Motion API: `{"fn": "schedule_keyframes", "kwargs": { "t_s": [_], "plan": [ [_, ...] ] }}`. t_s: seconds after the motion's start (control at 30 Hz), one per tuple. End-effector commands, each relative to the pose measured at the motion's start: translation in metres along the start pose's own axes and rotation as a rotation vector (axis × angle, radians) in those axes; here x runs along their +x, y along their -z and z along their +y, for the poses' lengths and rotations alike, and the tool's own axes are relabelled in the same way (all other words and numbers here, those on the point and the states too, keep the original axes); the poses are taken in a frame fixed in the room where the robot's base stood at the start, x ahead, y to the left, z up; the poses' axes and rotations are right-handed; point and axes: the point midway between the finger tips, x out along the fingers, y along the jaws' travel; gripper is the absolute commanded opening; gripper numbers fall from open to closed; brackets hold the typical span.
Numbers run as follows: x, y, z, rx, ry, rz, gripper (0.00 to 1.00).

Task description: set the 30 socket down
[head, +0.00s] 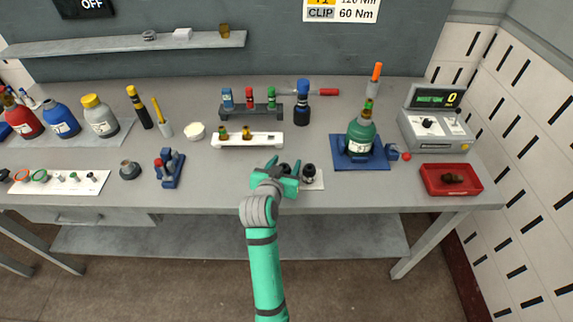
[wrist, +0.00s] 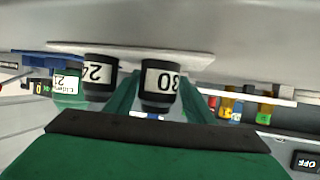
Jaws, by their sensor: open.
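The 30 socket (wrist: 161,82) is a black cylinder with a white label reading 30. In the wrist view, which is upside down, it stands on a white mat (wrist: 200,57). My gripper (wrist: 160,98) is open, with one green finger on each side of the socket. In the head view my gripper (head: 284,166) is at the front of the bench, and the 30 socket is mostly hidden by it. The 24 socket (wrist: 100,74) stands beside it on the same mat, outside the fingers; it also shows in the head view (head: 309,171).
To the right are a green bottle (head: 361,135) on a blue stand, a red tray (head: 430,188) and a scale (head: 437,130). A blue-and-red device (head: 170,168) stands to the left.

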Motion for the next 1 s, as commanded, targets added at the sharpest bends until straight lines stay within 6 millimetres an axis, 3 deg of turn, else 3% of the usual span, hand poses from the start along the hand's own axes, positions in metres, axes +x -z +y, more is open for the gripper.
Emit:
{"fn": "schedule_keyframes", "kwargs": {
  "t_s": [0.17,0.6,0.8,1.0],
  "plan": [
    [-0.023,-0.001,0.000,0.000,0.001,0.001,0.49],
    [-0.103,0.000,0.001,0.001,-0.001,0.000,0.49],
    [-0.118,0.000,0.001,0.001,-0.002,0.000,0.49],
    [-0.120,0.000,0.002,0.001,-0.003,0.000,0.49]
  ]
}}
